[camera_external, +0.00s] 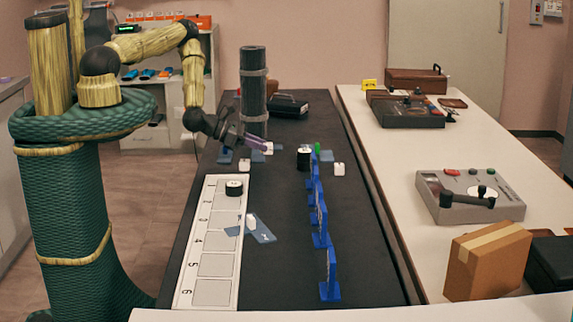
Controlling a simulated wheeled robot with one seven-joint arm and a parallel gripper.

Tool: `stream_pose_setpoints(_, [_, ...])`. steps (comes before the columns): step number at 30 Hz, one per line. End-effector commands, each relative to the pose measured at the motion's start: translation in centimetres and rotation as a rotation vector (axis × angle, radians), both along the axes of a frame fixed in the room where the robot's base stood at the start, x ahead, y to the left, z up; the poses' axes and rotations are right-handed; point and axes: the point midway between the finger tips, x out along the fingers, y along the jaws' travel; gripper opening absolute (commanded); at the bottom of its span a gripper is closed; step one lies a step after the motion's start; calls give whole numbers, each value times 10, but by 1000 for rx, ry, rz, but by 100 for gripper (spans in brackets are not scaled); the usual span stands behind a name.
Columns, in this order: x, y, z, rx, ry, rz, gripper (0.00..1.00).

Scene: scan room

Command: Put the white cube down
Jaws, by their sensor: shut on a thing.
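My gripper (262,146) reaches out over the black table and is shut. A small white cube (268,151) shows right at its fingertips, partly hidden by them. It looks held close above the table top, but I cannot tell whether it touches. Other small white blocks stand apart: one (245,165) just in front of the gripper, one (339,169) to the right, and one (250,222) on a blue-grey card (262,231).
A dark upright cylinder (253,90) stands close behind my gripper. A numbered white strip (216,262) with a black-and-white round piece (234,188) lies in front. Blue upright frames (319,215) line the right side, near a black cylinder (304,158). Bare black table (285,275) lies between.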

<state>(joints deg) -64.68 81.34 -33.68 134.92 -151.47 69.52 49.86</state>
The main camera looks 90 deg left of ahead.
Motion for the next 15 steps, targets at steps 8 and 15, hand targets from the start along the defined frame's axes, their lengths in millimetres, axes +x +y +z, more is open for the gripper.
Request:
stream_pose_setpoints(8, [-1,0,-19,-2,1,2,5])
stream_pose_setpoints(15, [0,0,-42,0,1,0,5])
